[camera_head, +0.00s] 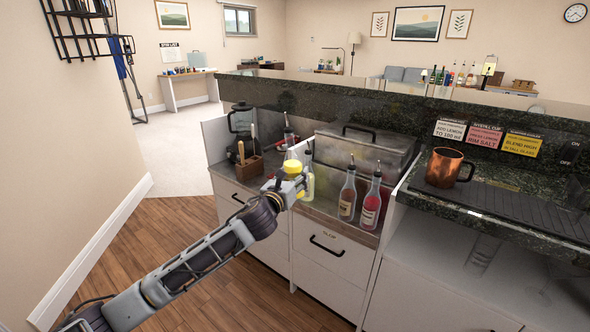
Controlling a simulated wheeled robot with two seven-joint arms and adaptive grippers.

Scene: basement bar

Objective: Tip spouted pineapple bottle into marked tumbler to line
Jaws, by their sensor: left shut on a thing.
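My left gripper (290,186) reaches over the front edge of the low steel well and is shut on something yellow. A yellow rounded piece (293,167) shows just above the fingers; it looks like part of the pineapple bottle, but the arm hides the rest. A pale yellow spouted bottle (309,182) shows right behind the gripper; I cannot tell whether it is the same bottle. A tall clear tumbler (482,256) with faint markings stands on the pale lower surface at the right, apart from the gripper. My right gripper is not in view.
A copper mug (444,168) stands on the dark counter (410,200). A wooden tool holder (248,168) is at left.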

